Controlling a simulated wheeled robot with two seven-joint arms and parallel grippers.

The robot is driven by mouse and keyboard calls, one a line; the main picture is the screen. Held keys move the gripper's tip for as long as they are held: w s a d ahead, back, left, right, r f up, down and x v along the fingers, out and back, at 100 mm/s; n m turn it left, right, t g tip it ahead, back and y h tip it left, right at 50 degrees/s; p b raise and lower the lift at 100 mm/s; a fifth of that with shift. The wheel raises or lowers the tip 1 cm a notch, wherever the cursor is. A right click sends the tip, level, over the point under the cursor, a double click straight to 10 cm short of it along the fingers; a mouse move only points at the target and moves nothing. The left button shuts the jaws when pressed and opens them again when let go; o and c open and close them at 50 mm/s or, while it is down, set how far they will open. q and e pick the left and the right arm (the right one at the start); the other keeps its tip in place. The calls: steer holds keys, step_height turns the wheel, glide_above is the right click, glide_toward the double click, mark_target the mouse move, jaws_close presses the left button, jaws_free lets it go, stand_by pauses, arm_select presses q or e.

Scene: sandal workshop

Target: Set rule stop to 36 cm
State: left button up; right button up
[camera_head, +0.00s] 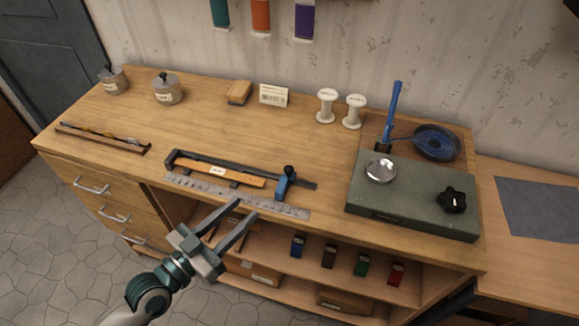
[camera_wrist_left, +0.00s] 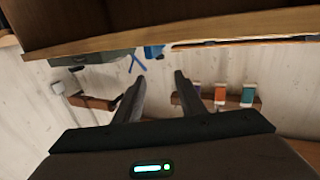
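A grey graduated rule (camera_head: 235,197) lies along the front edge of the wooden bench. Behind it is a dark metal rail with a labelled wooden bar (camera_head: 218,171). A blue stop (camera_head: 284,184) with a dark knob on top sits on the rail near its right end. The scale numbers are too small to read. My left gripper (camera_head: 247,208) is open and empty, in front of the bench edge, left of the stop. Its two parted fingers also show in the left wrist view (camera_wrist_left: 160,80), with a blue part (camera_wrist_left: 153,51) beyond them, probably the stop. My right gripper is not in view.
A green-grey box (camera_head: 415,195) with a metal dish and black knob stands right of the rule. White spools (camera_head: 327,105), lidded jars (camera_head: 167,88) and a tool tray (camera_head: 103,138) stand further off. The open shelf (camera_head: 330,275) below holds small coloured containers.

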mark_target(286, 171)
arm_select(q)
steer(key=shift+w, duration=0.1)
steer(key=p+x, duration=0.4)
steer(key=x, duration=1.2)
steer(key=shift+p, duration=0.3)
steer(key=shift+w+d, duration=0.4)
steer(key=shift+d, duration=0.1)
jaws_close()
